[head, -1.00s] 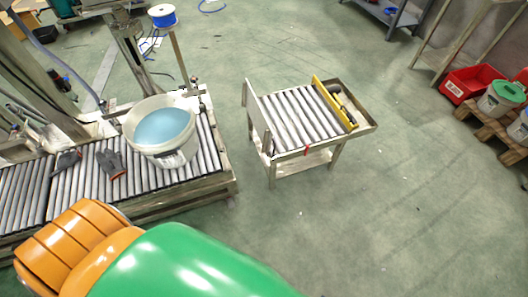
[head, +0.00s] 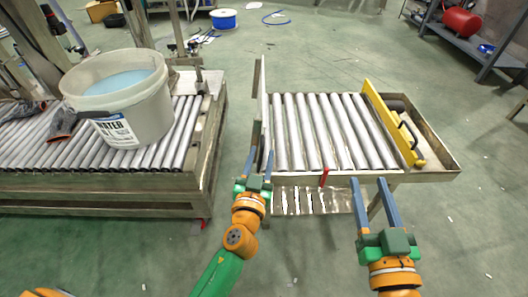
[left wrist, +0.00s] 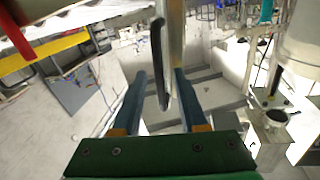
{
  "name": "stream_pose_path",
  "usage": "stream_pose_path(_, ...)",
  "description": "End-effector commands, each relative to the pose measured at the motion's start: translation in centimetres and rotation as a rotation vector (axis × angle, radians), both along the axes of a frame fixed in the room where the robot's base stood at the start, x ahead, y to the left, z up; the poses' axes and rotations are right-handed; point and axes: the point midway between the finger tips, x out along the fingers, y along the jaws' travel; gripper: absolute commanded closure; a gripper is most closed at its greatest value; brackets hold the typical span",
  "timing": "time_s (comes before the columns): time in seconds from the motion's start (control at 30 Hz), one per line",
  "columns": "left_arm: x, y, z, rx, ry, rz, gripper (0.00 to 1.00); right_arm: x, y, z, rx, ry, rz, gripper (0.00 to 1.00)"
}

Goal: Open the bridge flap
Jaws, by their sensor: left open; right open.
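The bridge flap (head: 264,100) looks like the pale upright plate at the left end of the small roller table (head: 440,170), seen nearly edge-on. My left gripper (head: 262,142) is open at the near end of this plate, its fingers pointing away from me. In the left wrist view the plate's edge (left wrist: 176,45) and a dark bar-like handle (left wrist: 158,60) stand ahead, between the lines of the open fingers; contact cannot be told. My right gripper (head: 368,182) is open and empty at the table's near side. A red tab (head: 323,177) sits on the table's near rail.
A yellow bar (head: 392,120) with a black handle crosses the table's right end. On the left, a longer roller conveyor (head: 207,140) carries a white bucket (head: 150,115) of blue liquid. A gap of floor separates conveyor and table.

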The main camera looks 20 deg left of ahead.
Motion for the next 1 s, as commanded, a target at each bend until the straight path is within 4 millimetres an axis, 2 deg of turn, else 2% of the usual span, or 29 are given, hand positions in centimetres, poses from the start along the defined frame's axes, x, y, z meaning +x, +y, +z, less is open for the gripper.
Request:
stream_pose_path(0.1, 1.8, 0.2, 0.0, 0.002, -0.001, 0.000, 0.58, 0.0, 0.0, -0.2, -0.002, 0.011, -0.001, 0.50)
stream_pose_path(0.2, 2.7, 0.3, 0.0, 0.002, 0.001, 0.000, 0.58, 0.0, 0.0, -0.1, 0.000, 0.001, 0.000, 0.50)
stream_pose_path(0.5, 3.1, 0.3, -0.1, 0.001, 0.003, 0.000, 0.58, 0.0, 0.0, 0.0, 0.001, -0.004, 0.000, 0.50)
stream_pose_path(0.53, 3.1, 0.3, -0.1, 0.001, 0.003, 0.000, 0.61, 0.0, 0.0, 0.0, 0.001, -0.004, 0.000, 0.50)
stream_pose_path(0.67, 3.1, 0.3, -0.1, 0.001, 0.003, -0.001, 0.96, 0.0, 0.0, 0.0, 0.001, -0.004, 0.000, 0.50)
stream_pose_path(0.7, 3.1, 0.3, -0.1, 0.001, 0.003, -0.002, 1.00, 0.0, 0.0, 0.0, 0.001, -0.004, 0.000, 0.50)
stream_pose_path(1.0, 3.0, 0.1, -0.2, -0.001, 0.004, -0.007, 1.00, 0.0, 0.0, 0.0, 0.001, -0.004, 0.000, 0.50)
